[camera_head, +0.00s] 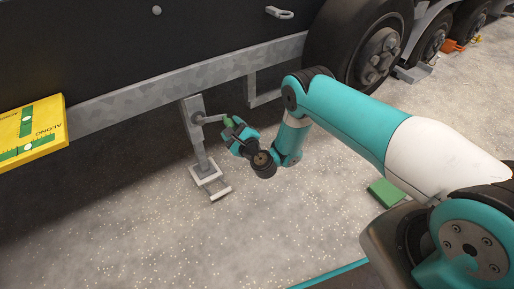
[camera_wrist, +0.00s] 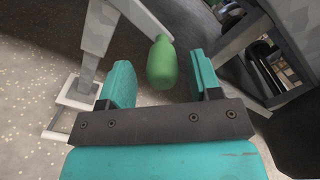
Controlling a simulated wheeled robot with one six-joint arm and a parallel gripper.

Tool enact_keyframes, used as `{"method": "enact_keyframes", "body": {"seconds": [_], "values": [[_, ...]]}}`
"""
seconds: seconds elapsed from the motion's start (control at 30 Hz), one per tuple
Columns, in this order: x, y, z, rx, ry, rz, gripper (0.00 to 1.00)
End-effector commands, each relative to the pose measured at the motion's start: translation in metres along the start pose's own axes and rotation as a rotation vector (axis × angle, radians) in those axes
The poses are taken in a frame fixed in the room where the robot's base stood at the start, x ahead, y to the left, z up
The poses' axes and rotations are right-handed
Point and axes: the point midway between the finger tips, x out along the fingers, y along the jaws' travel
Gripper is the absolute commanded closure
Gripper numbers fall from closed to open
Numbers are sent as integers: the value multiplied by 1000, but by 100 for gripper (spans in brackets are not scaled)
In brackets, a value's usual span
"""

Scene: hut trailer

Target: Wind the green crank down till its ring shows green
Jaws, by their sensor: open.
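The green crank handle (camera_wrist: 161,62) stands between the two teal fingers of my gripper (camera_wrist: 163,82) in the wrist view, with a gap on each side. My gripper (camera_head: 240,138) is open and does not grip it. In the head view only a little of the green handle (camera_head: 228,122) shows, at the end of a grey arm from the grey jack leg (camera_head: 198,130). The leg comes down from the trailer frame to a foot plate (camera_head: 204,174) near the ground. I cannot make out the ring or its colour in either view.
A yellow level board (camera_head: 52,140) marked ALONG is at the left. Trailer wheels (camera_head: 375,55) stand behind my arm. A green block (camera_head: 388,192) lies on the gravel at the right, and an orange object (camera_head: 453,45) farther back. The gravel in front of the leg is clear.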

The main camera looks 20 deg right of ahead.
Motion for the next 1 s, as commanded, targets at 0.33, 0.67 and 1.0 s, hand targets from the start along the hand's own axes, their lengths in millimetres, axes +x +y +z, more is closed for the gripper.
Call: {"method": "enact_keyframes", "body": {"seconds": [0.33, 0.67, 1.0], "values": [[-27, -8, 6, -1, 1, -3, 42], [-55, -8, 6, 0, 2, -2, 42], [-105, -8, 7, 0, 1, -1, 42]]}}
